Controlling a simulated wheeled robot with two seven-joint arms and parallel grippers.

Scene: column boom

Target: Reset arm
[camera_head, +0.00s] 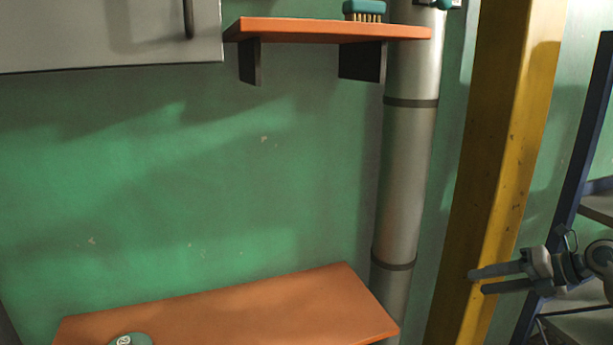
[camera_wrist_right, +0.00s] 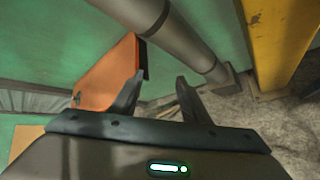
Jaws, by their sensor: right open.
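My right gripper (camera_head: 480,281) shows at the right of the head view, reaching in from the right edge with its fingers pointing left. Its two fingers are apart, with nothing between them. In the right wrist view its fingers (camera_wrist_right: 157,95) are spread and empty, with the pipe and wall beyond them. It is clear of the lower orange shelf (camera_head: 290,312) and in front of the yellow column (camera_head: 503,160). My left gripper is in neither view.
A grey pipe (camera_head: 408,150) runs down the green wall (camera_head: 180,190). An upper orange shelf (camera_head: 320,30) holds a teal brush (camera_head: 364,10). A grey cabinet (camera_head: 100,35) hangs top left. A round green object (camera_head: 130,340) is on the lower shelf. Blue-framed steps (camera_head: 590,110) stand right.

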